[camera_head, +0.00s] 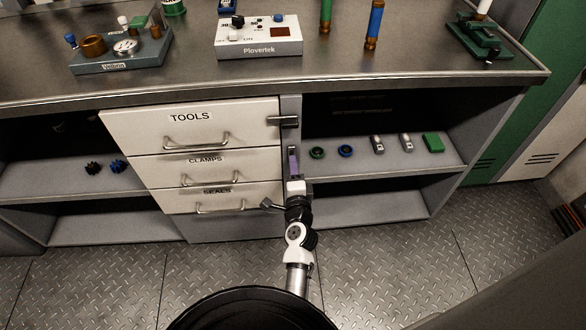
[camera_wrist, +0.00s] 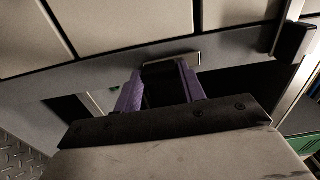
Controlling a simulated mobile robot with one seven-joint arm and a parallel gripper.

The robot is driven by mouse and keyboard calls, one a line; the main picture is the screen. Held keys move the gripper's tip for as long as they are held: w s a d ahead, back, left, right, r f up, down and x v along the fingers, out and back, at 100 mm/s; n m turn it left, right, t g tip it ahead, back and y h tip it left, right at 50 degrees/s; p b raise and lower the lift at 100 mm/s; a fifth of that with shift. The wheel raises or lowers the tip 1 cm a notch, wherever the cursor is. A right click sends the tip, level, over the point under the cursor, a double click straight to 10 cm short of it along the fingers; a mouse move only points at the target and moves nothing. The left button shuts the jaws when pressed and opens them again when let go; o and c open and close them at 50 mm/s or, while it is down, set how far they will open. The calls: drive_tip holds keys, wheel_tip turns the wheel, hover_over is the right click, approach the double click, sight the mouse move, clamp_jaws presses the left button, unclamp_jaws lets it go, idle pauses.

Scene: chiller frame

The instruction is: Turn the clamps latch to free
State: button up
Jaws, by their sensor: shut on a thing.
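The CLAMPS drawer (camera_head: 207,170) is the middle of three white drawers and looks closed. My gripper (camera_head: 293,160) is at the grey post just right of it, its purple fingers pointing at the post. In the wrist view my gripper (camera_wrist: 162,85) has its two purple fingers on either side of a dark block, the clamps latch (camera_wrist: 165,84), and is shut on it. A pale metal edge shows just beyond the fingertips. In the head view my gripper hides this latch, so its exact angle is hard to tell.
The tools latch (camera_head: 284,120) lies horizontally across the edge of the TOOLS drawer (camera_head: 190,125), above my gripper. The SEALS drawer (camera_head: 215,200) is below. An open shelf (camera_head: 380,163) with small parts is at the right. The worktop (camera_head: 340,75) overhangs above.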

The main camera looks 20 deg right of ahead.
drive_tip(key=shift+r, duration=0.1)
idle(0.3)
drive_tip(key=o, duration=1)
